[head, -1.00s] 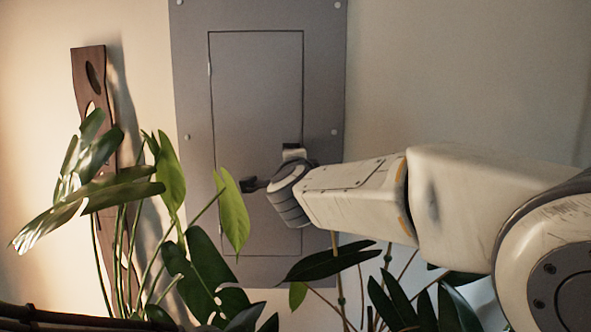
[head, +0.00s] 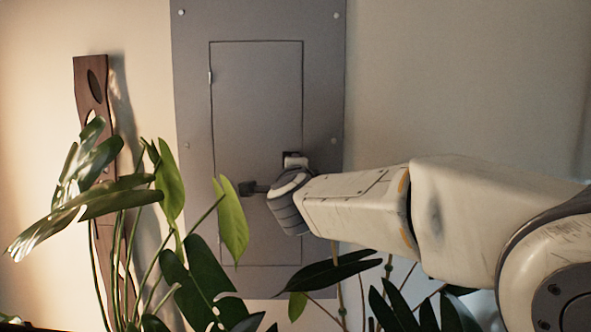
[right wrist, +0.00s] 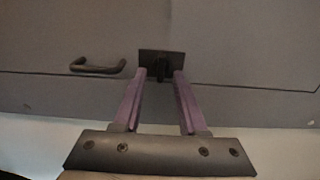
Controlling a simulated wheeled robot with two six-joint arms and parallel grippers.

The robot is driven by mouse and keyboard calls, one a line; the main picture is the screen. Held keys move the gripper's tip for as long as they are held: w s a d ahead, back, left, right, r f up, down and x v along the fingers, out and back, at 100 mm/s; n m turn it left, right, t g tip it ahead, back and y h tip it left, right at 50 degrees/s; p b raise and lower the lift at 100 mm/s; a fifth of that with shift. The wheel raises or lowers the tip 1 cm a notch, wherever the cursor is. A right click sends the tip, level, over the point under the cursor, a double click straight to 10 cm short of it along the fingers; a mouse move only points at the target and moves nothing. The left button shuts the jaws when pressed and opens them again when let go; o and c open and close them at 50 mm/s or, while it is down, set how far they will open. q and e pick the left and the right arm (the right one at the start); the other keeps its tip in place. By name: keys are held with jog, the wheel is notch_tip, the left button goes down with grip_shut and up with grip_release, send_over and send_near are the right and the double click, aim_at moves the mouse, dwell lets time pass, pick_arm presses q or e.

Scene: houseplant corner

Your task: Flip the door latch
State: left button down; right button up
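The latch (right wrist: 162,66) is a small dark lever on a square plate at the door's seam. It also shows in the head view (head: 294,159), just above my right wrist, partly covered. The grey door (head: 255,110) lies flat in its panel and looks closed. My right gripper (right wrist: 160,76) is open, its two purplish fingers on either side of the lever in the right wrist view. I cannot tell whether they touch it. In the head view the fingers are mostly hidden by my wrist. My left gripper is not in view.
A dark bar handle (right wrist: 97,66) sits left of the latch in the right wrist view. Leafy plants (head: 205,285) stand before the panel, below and left of my arm. A wooden wall piece (head: 93,90) hangs at the left. The wall at upper right is clear.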

jog(key=s+b, duration=0.1)
jog(key=s, duration=0.9)
jog(key=shift+s, duration=0.25)
